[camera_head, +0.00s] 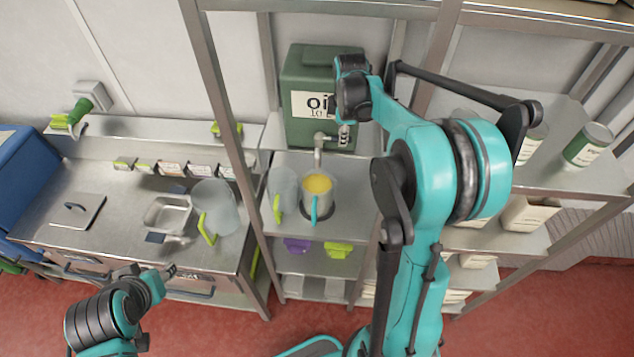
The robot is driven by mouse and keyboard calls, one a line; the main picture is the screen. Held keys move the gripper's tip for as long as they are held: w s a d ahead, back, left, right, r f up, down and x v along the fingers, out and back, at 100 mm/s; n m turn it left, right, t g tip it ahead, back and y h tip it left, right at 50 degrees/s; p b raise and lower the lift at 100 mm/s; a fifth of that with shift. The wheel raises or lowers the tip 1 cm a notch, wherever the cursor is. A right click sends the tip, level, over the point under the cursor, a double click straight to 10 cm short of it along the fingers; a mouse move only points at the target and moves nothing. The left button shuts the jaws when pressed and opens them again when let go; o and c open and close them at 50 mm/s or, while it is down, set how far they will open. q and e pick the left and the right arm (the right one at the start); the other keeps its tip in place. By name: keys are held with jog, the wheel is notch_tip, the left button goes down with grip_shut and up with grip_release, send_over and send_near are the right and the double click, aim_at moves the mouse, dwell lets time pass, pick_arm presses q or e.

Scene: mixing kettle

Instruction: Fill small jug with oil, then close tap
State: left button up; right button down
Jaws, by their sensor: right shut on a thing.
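A green oil container (295,75) with an "oil" label stands on the shelf rack. Its metal tap (318,150) points down from its lower front. Directly below, the small clear jug with a teal handle (315,207) stands upright on the metal shelf, with yellow oil (318,183) showing near its top. My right gripper (344,138) is shut at the tap's right side, on the tap handle, which it mostly hides. I cannot tell whether oil is flowing. My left gripper (165,273) is at lower left, away from the jug; its fingers are too small to read.
A clear jug with a green handle (278,207) stands close left of the small jug. A larger clear jug (217,205) stands on the counter (120,220) near a sink (168,214). Rack posts (225,100) stand between counter and shelves.

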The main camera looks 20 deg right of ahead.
jog(key=c, duration=1.5)
grip_release()
jog(key=shift+w+d+r, duration=0.1)
jog(key=shift+w, duration=0.05)
jog(key=shift+c, duration=0.2)
jog(key=shift+o, duration=1.1)
jog(key=shift+w, duration=0.1)
jog(key=shift+r, duration=0.15)
notch_tip(320, 180, up, 6)
jog(key=s+p, duration=0.1)
jog(key=p, duration=0.3)
jog(key=shift+s+a+r, duration=0.2)
jog(key=shift+a, duration=0.15)
